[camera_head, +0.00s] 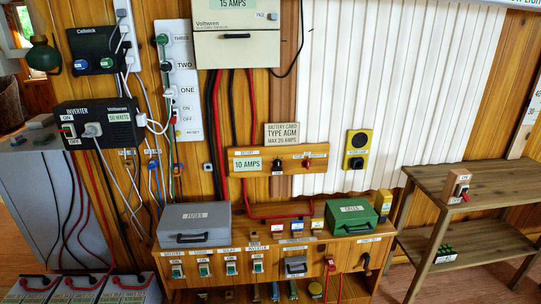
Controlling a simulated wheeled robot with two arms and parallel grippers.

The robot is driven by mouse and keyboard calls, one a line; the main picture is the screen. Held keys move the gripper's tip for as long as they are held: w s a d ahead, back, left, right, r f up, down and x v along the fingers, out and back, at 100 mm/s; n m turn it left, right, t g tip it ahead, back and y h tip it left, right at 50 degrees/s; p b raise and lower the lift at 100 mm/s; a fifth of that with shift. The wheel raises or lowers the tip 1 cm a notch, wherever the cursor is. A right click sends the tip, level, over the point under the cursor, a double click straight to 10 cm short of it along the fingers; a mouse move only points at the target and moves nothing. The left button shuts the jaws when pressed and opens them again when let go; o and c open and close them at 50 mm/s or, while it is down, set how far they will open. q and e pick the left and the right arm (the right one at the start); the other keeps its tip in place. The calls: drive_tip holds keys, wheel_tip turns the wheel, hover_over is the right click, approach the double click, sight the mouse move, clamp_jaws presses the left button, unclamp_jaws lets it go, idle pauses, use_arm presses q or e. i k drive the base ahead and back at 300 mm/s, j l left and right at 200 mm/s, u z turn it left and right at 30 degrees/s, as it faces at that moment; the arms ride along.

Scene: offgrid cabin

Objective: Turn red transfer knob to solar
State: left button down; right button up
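Several red controls show, and their labels are too small to tell which is the transfer knob. One red knob (307,162) sits on the wooden wall panel (250,151) marked "10 AMPS", to the right of a black knob (277,165). Another red control (331,264) is on the front of the wooden bench (250,244). A third small red control (464,189) is on the block at the right shelf. The word solar cannot be made out on any label. Neither of my grippers shows in this view.
A grey case (193,222) and a green case (350,217) stand on the bench top. A yellow wall box (358,149) is above. An inverter (97,124) with hanging cables is at left, batteries (80,289) below. A wooden shelf (480,181) stands at right.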

sight(307, 163)
drive_tip(key=i+l+u, duration=0.1)
drive_tip(key=i+u, duration=0.15)
drive_tip(key=i, duration=0.3)
drive_tip(key=i+l+u, duration=0.25)
drive_tip(key=i, duration=0.3)
